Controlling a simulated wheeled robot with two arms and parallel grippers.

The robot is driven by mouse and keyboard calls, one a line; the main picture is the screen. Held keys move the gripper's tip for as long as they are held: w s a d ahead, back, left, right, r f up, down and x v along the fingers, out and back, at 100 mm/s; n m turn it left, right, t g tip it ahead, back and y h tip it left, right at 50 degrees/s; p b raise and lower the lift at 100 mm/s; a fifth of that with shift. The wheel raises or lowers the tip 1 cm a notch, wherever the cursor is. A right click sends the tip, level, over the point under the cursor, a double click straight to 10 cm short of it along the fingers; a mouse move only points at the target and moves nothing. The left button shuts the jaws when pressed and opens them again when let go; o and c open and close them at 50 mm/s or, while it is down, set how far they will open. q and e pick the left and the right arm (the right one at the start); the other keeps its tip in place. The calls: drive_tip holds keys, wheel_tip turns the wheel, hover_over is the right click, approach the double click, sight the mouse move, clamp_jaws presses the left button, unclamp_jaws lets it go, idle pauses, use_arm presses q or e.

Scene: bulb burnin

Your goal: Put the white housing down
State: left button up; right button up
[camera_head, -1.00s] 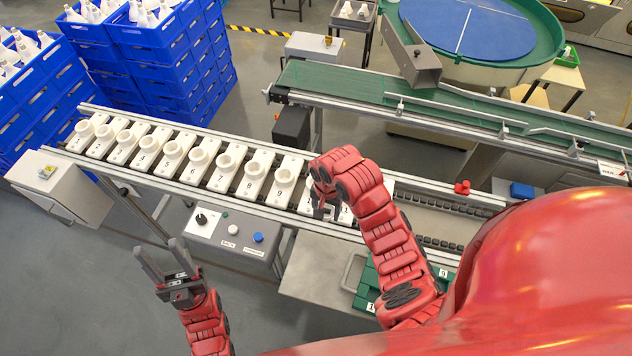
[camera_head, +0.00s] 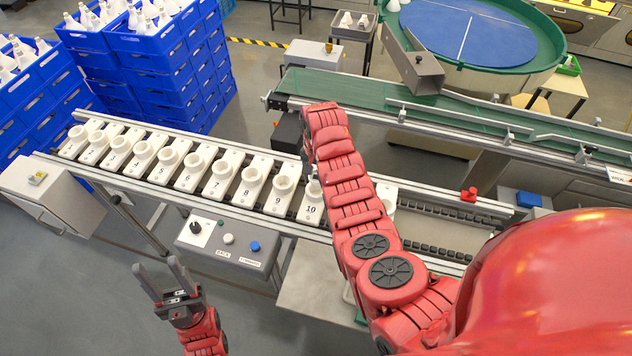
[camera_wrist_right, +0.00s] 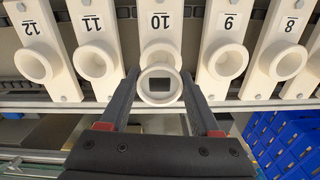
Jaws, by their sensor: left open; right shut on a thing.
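My right gripper (camera_wrist_right: 159,78) is shut on the white housing (camera_wrist_right: 160,100), a round white piece with a dark square opening facing the wrist camera. In the right wrist view the housing overlaps the front of the white cup on the holder numbered 10 (camera_wrist_right: 160,38); I cannot tell whether they touch. In the head view the right arm bends over the holder row, and the fingertips and housing are mostly hidden by it near holder 10 (camera_head: 311,211). My left gripper (camera_head: 156,267) is open and empty, in front of the row at the lower left.
Numbered white holders with cups (camera_head: 227,178) line the rail track. A grey control box (camera_head: 228,240) with buttons is fixed to its front. A green conveyor (camera_head: 365,95) runs behind. Blue crates (camera_head: 160,65) are stacked at the back left. Floor near the left gripper is clear.

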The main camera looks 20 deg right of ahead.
sight(316, 183)
drive_tip(key=shift+w+f, duration=0.15)
drive_tip(key=shift+f, duration=0.05)
drive_tip(key=shift+f+p, duration=0.35)
drive_tip(key=shift+p, duration=0.1)
drive_tip(key=shift+f, duration=1.25)
drive_tip(key=o, duration=1.3)
drive_tip(key=shift+f, duration=0.1)
